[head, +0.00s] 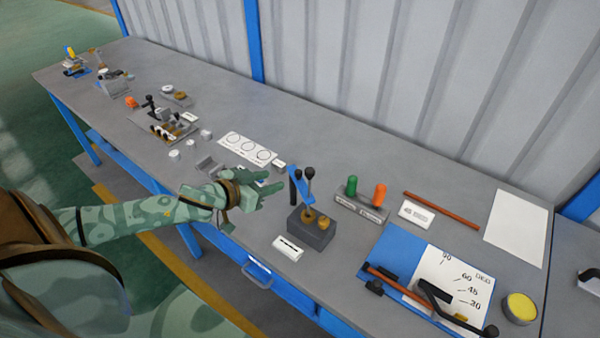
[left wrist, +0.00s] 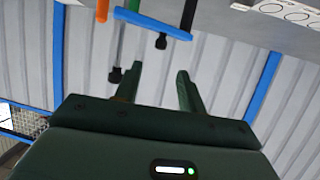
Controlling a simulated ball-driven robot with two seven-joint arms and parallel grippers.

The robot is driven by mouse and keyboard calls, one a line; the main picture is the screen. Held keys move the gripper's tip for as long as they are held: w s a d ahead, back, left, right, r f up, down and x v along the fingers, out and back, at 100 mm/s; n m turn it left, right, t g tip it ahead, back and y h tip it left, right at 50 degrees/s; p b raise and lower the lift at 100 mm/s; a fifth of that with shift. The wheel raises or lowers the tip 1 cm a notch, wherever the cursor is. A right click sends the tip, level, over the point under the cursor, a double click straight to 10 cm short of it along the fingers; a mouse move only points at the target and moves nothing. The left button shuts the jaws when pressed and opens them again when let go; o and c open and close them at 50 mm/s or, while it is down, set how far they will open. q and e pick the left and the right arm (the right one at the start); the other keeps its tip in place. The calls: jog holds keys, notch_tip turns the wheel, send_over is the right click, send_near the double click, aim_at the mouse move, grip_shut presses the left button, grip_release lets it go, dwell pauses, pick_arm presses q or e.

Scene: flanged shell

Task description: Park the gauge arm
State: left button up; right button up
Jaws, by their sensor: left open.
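The gauge board (head: 395,252) lies at the front right of the bench in the head view, with a blue part and a white degree scale. A long red bar (head: 412,293) with dark ends lies across its front, and a black arm (head: 440,298) with a knob sits over the scale. Which of these is the gauge arm is not clear. My left gripper (head: 272,183) is open and empty, left of a grey block (head: 311,233) with brass parts, a blue link and black-knobbed levers. In the left wrist view my open fingers (left wrist: 158,84) point towards a blue bar (left wrist: 150,25) and black knobs.
A red rod (head: 441,210), a white sheet (head: 515,232) and a yellow-topped round tin (head: 520,308) lie to the right. Several small fixtures fill the left bench.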

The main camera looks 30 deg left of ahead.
aim_at(296, 172)
pick_arm(q)
jog(key=b+x, duration=0.1)
jog(key=x, duration=1)
jog(key=shift+w+f, duration=0.15)
jog(key=shift+w, duration=0.25)
grip_shut()
